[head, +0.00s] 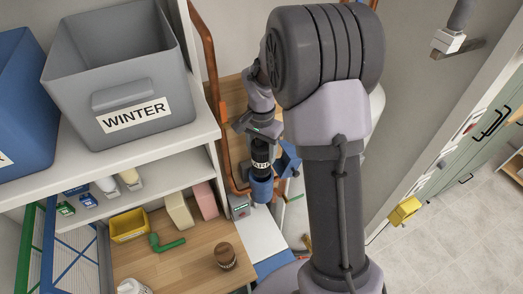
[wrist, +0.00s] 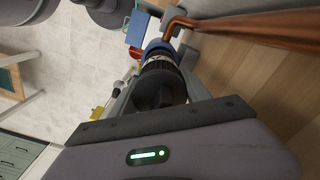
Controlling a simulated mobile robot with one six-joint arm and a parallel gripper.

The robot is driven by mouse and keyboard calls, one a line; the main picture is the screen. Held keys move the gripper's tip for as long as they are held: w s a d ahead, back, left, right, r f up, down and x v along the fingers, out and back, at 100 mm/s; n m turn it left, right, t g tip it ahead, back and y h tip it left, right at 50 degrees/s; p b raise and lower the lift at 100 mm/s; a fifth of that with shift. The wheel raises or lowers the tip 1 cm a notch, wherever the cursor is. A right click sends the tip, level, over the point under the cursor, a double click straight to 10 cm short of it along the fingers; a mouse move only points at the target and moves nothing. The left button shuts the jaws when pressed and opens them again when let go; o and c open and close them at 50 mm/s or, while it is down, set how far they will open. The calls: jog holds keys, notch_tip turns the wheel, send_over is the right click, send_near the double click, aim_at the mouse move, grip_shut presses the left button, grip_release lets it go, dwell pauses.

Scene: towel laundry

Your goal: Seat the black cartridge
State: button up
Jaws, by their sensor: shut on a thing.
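The black cartridge (head: 261,157) has a pale band with dark lettering and stands about upright below my gripper in the head view. My gripper (head: 259,140) is shut on it near its top. A blue round collar (head: 262,189) is directly below the cartridge, in line with it. I cannot tell how deep the cartridge sits in it. In the wrist view the cartridge's dark round end (wrist: 160,88) is between the fingers, with the blue collar (wrist: 158,47) beyond it. The fingertips are partly hidden by the cartridge and my gripper's body.
A copper pipe (head: 208,55) runs close to the left of the cartridge; it also shows in the wrist view (wrist: 250,30). A blue bracket (head: 289,160) stands just right of it. The wooden counter (head: 185,262) holds a brown jar (head: 225,256) and a yellow bin (head: 129,226).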

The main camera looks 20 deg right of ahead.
jog(key=shift+f+b, duration=0.75)
jog(key=shift+f, duration=0.15)
dwell(0.5)
